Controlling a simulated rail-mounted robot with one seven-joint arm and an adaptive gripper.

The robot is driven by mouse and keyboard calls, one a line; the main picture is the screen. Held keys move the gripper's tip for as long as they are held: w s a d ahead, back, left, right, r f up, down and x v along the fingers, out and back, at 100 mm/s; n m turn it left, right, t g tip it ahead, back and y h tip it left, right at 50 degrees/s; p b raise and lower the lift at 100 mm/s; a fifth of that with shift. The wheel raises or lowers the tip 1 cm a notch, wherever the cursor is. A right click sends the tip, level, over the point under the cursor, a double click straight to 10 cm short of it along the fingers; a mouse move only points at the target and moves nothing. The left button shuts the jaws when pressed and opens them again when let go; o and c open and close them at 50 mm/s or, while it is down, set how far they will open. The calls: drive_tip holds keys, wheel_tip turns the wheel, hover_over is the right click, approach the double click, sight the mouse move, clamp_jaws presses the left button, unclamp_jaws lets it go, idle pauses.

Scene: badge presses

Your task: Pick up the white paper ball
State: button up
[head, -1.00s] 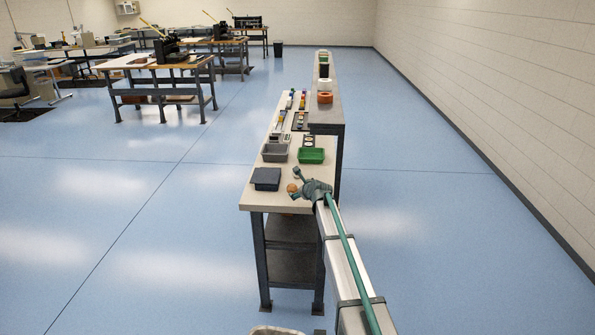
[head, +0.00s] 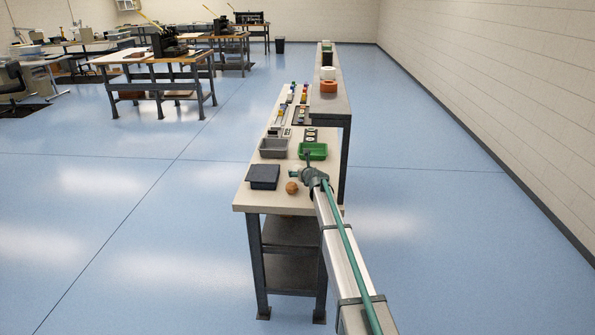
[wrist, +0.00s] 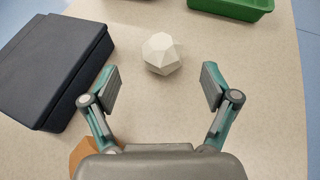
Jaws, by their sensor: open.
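The white paper ball (wrist: 162,54) is a faceted off-white lump on the pale tabletop in the wrist view. It sits just beyond my fingertips, near the middle line between them. My gripper (wrist: 160,86) is open, its two teal and grey fingers spread with nothing between them.
A dark box (head: 264,176) lies to the left, a brown lump (head: 291,188) nearer me. A grey tray (head: 273,148) and a green tray (head: 313,151) stand farther back on the workbench (head: 252,200). A raised shelf (head: 330,104) runs along the right.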

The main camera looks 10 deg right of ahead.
drive_tip(key=shift+p+x, duration=0.95)
drive_tip(key=shift+x, duration=2.25)
drive_tip(key=shift+d, duration=0.1)
drive_tip(key=c, duration=0.9)
